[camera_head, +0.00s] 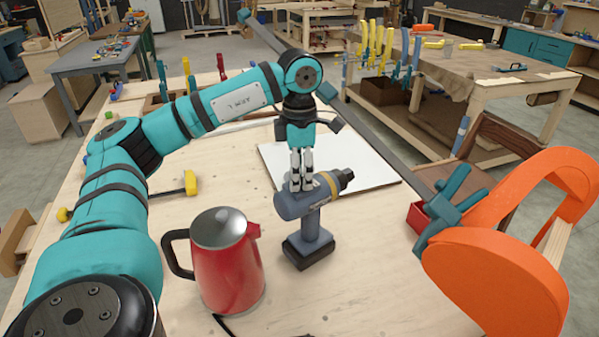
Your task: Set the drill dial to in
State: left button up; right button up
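The drill (312,215) stands upright on its battery base on the wooden workbench. Its body is grey-blue with a yellow band, and its chuck points right. My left gripper (301,186) reaches down from above onto the top of the drill body, fingers pointing down. Its two fingers look close together at the drill's top; I cannot tell whether they grip anything. The dial and its marks are too small and partly hidden by the fingers, so its setting does not show. My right gripper is not in view.
A red kettle (226,262) stands left of the drill, close to it. A white board (362,170) lies behind the drill. A yellow-handled tool (190,184) lies at the left. The bench front is mostly clear.

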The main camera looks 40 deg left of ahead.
pick_arm(q)
grip_shut()
dwell(1.3)
grip_release()
jog(key=shift+r, duration=0.1)
notch_tip(320, 180, up, 12)
dwell(0.6)
